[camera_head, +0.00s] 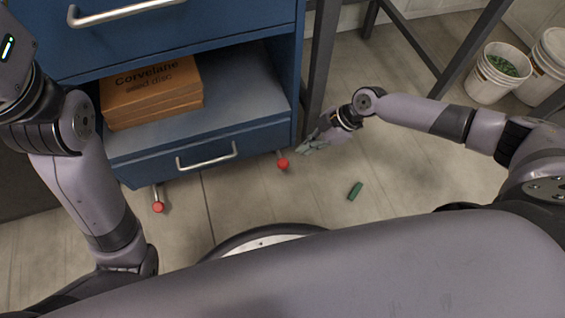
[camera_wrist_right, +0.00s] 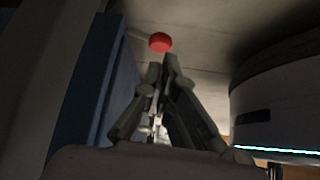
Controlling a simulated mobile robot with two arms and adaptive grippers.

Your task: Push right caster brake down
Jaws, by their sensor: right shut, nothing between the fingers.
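The right caster brake is a red knob (camera_head: 283,164) on a short metal stem under the blue cabinet's (camera_head: 296,75) front right corner. The same red knob (camera_wrist_right: 160,42) shows in the right wrist view, just beyond the fingertips. My right gripper (camera_head: 304,146) is shut and empty, just right of the knob; in the wrist view its fingers (camera_wrist_right: 163,60) come together just below the knob in the picture. I cannot tell whether they touch it. A second red knob (camera_head: 158,207) sits under the cabinet's front left corner. My left gripper is out of view.
Orange-brown boxes (camera_head: 150,92) lie on the cabinet's open shelf. A drawer with a metal handle (camera_head: 207,157) is below. A small green block (camera_head: 355,190) lies on the floor. A dark table leg (camera_head: 318,60) stands right of the cabinet. White buckets (camera_head: 497,75) stand far right.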

